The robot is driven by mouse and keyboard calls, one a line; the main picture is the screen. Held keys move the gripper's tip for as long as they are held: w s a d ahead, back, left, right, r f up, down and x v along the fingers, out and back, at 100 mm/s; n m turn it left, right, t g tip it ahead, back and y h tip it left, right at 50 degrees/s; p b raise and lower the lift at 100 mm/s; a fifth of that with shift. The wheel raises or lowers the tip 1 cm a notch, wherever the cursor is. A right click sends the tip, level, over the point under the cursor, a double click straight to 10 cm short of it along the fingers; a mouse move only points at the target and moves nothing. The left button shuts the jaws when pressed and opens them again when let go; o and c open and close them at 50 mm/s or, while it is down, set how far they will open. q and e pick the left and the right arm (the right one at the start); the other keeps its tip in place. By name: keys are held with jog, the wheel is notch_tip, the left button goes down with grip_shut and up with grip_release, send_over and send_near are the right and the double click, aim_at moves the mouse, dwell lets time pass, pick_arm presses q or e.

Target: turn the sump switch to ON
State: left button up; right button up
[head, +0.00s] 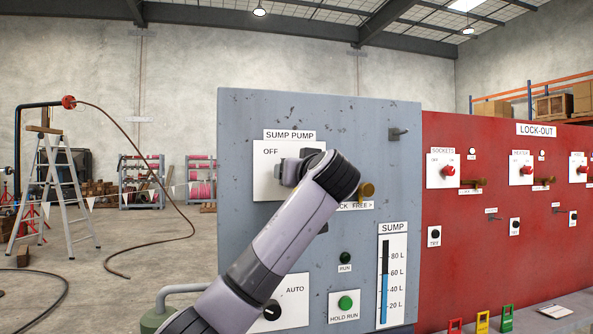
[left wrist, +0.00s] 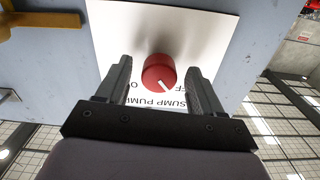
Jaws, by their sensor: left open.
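The sump switch is a red round knob (left wrist: 159,74) with a white pointer line, on a white plate (head: 262,184) labelled SUMP PUMP on the grey panel. In the left wrist view, which is upside down, the pointer aims lower right, towards the OFF lettering. The ON lettering is mostly hidden by a finger. My left gripper (left wrist: 160,78) is open, one finger on each side of the knob, with a visible gap on both sides. In the head view my left gripper (head: 285,172) and wrist hide the knob. My right gripper is not in view.
A brass latch (head: 367,190) and a metal hook (head: 398,133) stick out right of the switch. Below are an AUTO selector (head: 271,309), a green HOLD RUN button (head: 345,302) and a sump gauge (head: 392,280). A red lock-out board (head: 470,235) adjoins at right.

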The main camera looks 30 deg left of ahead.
pick_arm(q)
jog(key=shift+w+a, duration=0.2)
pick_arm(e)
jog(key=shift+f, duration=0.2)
pick_arm(q)
jog(key=c, duration=1.1)
jog(key=shift+o, duration=0.2)
